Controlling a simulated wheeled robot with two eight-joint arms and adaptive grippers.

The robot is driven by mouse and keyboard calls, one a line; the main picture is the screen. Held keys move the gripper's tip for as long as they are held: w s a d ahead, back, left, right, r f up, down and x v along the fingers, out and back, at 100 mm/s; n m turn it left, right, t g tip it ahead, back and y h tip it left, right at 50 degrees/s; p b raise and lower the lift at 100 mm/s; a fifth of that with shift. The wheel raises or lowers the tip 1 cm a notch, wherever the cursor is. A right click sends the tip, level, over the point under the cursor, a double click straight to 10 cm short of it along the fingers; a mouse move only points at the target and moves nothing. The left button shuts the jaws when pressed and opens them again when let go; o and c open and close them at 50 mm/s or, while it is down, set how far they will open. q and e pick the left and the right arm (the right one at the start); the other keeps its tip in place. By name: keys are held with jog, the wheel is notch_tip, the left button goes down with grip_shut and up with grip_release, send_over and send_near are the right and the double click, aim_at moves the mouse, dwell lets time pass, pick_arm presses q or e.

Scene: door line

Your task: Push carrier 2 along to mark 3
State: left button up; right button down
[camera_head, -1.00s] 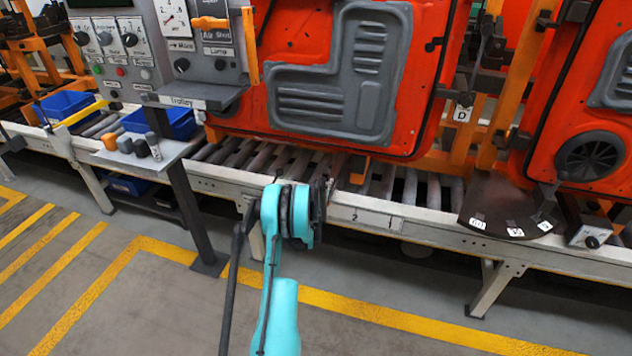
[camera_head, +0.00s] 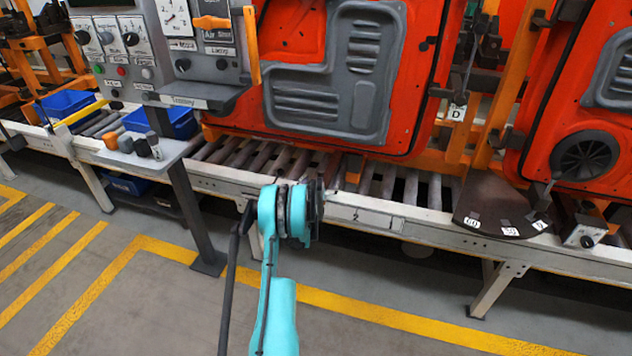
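A red-orange door (camera_head: 420,110) with a grey inner panel (camera_head: 335,80) hangs in an orange carrier frame (camera_head: 505,85) above the roller line. A small plate "D" (camera_head: 457,113) shows beside it. No carrier number is readable, so I cannot tell which is carrier 2. Small plates on the rail front include one reading "2" (camera_head: 357,215); mark 3 is not made out. My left gripper (camera_head: 318,203), dark at the end of a teal arm, is at the rail's front edge below the door. Its fingers are not clear, and contact cannot be told. My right gripper is not in view.
A second red door (camera_head: 592,120) hangs at the right. A dark plate with numbered tags (camera_head: 495,205) juts from the rail. A control panel (camera_head: 205,55) and small shelf (camera_head: 150,155) stand at the left on a post. The floor in front is clear.

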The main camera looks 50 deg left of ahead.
pick_arm(q)
jog(key=f+v, duration=0.2)
jog(key=v, duration=0.9)
jog(key=shift+s, duration=0.25)
jog(key=shift+w+d, duration=0.1)
jog(key=shift+d, duration=0.1)
